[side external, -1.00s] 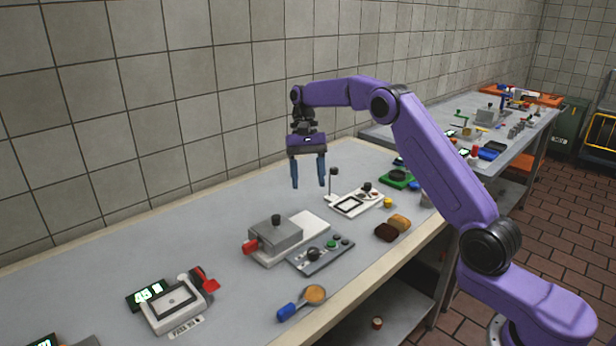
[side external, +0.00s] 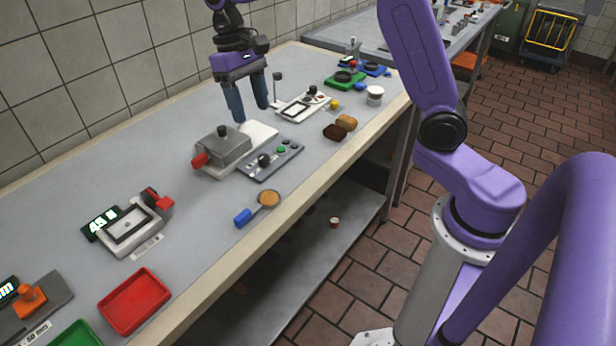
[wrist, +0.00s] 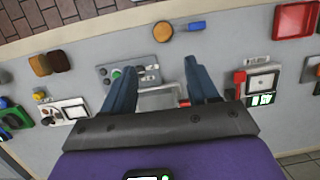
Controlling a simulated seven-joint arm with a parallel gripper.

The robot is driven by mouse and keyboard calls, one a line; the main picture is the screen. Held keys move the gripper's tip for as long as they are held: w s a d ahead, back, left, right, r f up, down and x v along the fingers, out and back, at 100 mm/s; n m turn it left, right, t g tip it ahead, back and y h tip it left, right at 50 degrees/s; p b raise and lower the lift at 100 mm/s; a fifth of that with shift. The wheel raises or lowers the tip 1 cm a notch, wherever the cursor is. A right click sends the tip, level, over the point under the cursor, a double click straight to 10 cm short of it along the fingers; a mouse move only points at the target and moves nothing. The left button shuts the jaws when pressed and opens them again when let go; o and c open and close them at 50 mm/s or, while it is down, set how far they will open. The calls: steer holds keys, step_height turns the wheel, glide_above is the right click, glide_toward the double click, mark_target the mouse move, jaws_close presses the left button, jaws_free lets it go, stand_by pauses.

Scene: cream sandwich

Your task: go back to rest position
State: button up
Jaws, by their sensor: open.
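My gripper (side external: 248,97) is open and empty, its two blue fingers pointing down. It hangs above the table, over the area of the grey box-like device (side external: 224,150) with a red part at its left side. The table (side external: 180,240) is a long grey bench against a tiled wall.
Near the gripper are a grey control panel (side external: 270,160) with knobs and a white framed device (side external: 300,108). Brown and tan pieces (side external: 340,128), a blue-handled scoop (side external: 258,208), a scale (side external: 130,225) and a red tray (side external: 135,301) lie along the bench.

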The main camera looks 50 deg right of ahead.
steer(key=s+d+f+n+t, duration=0.1)
steer(key=s+n, duration=0.5)
steer(key=s, duration=0.8)
steer(key=s+d+f+n+t, duration=0.2)
steer(key=s+n, duration=0.4)
steer(key=s, duration=0.9)
steer(key=shift+s+d+f+n, duration=0.25)
steer(key=shift+d+f+n, duration=0.05)
steer(key=shift+d, duration=0.1)
